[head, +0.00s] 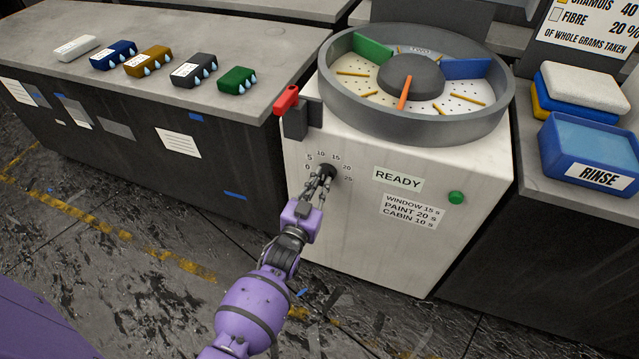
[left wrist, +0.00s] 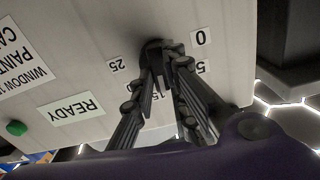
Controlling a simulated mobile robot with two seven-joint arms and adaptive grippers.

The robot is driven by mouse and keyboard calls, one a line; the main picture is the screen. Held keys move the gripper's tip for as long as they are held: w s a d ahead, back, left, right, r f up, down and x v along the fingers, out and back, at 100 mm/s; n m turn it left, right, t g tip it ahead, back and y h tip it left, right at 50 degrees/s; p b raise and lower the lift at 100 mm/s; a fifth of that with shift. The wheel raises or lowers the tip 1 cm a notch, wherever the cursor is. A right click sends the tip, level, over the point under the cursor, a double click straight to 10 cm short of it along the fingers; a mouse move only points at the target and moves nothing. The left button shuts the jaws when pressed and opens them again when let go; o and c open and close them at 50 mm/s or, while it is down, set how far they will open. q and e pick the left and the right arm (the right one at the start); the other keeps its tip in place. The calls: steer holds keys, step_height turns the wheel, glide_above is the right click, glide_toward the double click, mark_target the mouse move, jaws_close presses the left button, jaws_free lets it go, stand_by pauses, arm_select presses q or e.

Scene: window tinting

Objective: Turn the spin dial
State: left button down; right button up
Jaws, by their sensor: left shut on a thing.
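The spin dial (head: 327,171) is a small dark knob on the white front of the spinner cabinet (head: 340,235). Numbers from 0 to 25 stand in an arc around it. My left gripper (head: 323,180) is shut on the dial, with a finger on either side of it. In the left wrist view the dark dial (left wrist: 155,52) shows between the fingertips (left wrist: 160,65). The fingers hide part of the dial and some of the numbers, so its pointer setting cannot be read. My right gripper is not in view.
A red-handled lever (head: 287,100) sticks out at the cabinet's upper left, above the dial. A green button (head: 456,197) is to the right. The round drum (head: 335,95) is on top. A bench with several coloured blocks stands left, a blue rinse tub (head: 590,150) right.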

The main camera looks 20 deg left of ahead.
arm_select(q)
steer(key=shift+d+f+m, duration=0.1)
steer(key=shift+m, duration=1.1)
steer(key=c, duration=1.7)
jaws_free()
steer(key=s, duration=1.2)
steer(key=shift+a, duration=0.2)
